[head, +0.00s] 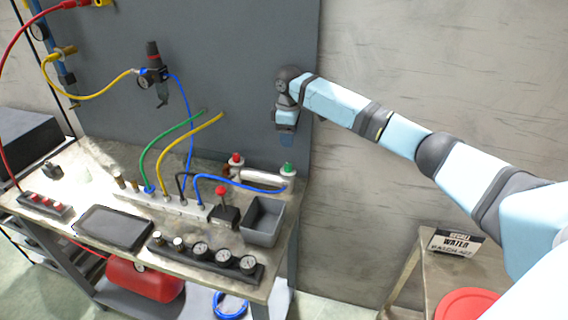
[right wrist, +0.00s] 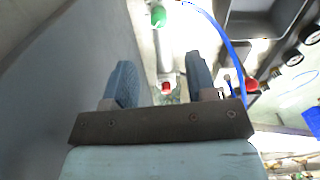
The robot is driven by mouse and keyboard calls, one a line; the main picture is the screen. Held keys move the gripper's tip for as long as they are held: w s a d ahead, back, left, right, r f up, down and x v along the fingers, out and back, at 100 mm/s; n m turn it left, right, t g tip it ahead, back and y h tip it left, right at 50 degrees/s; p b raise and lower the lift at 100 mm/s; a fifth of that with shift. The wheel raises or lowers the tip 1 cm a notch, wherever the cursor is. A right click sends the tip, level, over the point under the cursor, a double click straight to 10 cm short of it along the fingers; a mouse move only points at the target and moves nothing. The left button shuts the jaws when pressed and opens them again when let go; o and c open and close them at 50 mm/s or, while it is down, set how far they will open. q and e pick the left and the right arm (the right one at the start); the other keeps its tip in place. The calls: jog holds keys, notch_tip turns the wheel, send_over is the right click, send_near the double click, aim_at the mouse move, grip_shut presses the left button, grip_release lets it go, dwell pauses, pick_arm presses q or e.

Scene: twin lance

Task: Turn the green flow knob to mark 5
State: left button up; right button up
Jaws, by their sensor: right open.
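The green knob (head: 288,169) sits on the right end of a silver cylinder (head: 262,178) at the back right of the bench. It also shows at the top of the right wrist view (right wrist: 158,16). Its marks are too small to read. My right gripper (head: 285,140) points down above the back of the bench, beside the grey panel, apart from the knob. In the right wrist view its two blue fingers (right wrist: 159,68) stand wide apart with nothing held between them. A red knob (right wrist: 166,87) lies below and between them in that view. My left gripper is not in view.
The red knob (head: 236,159) is at the cylinder's left end. A blue hose (head: 240,184) curves close to the green knob. A grey bin (head: 263,222), a red-topped button (head: 222,192) and a gauge strip (head: 210,255) stand in front. The grey panel (head: 240,80) rises behind.

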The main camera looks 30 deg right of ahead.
aim_at(288, 164)
notch_tip(288, 164, down, 11)
jog(key=shift+w+d+f+p, duration=0.1)
jog(key=shift+w+f+p, duration=0.05)
jog(key=shift+p, duration=0.25)
jog(key=c, duration=0.9)
jog(key=shift+c, duration=0.2)
